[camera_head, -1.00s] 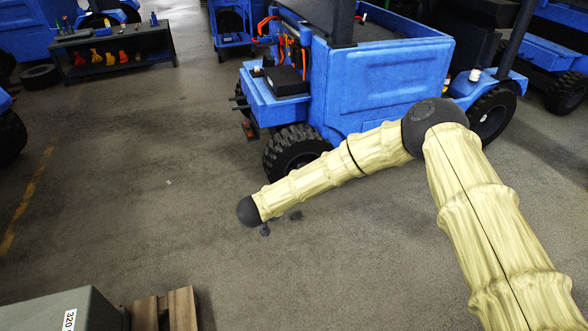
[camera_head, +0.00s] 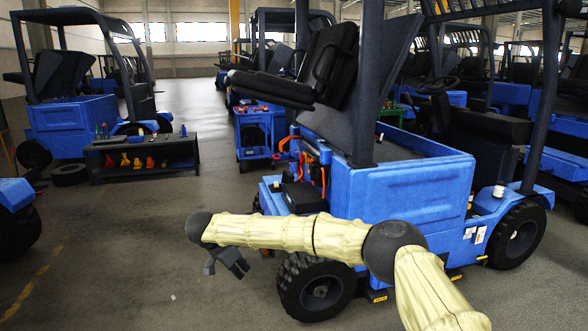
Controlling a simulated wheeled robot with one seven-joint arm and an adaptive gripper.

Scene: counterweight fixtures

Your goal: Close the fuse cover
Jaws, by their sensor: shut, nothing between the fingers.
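A blue forklift (camera_head: 400,190) stands in the middle of the head view with its seat section tilted up. Orange cables (camera_head: 312,172) show in its open bay. A black box (camera_head: 300,197) sits on the blue ledge beside them; I cannot tell whether it is the fuse cover, and its lid state is too small to make out. My gripper (camera_head: 238,267) is shut and empty. It hangs in front of the forklift, left of its front wheel in the picture, apart from the box. My forearm crosses in front of the lower body and wheel.
A black low table (camera_head: 150,155) with red and yellow items stands at the left back. More blue forklifts (camera_head: 70,120) stand behind and to the right. A blue cart (camera_head: 255,135) is behind the bay. The floor at the lower left is clear.

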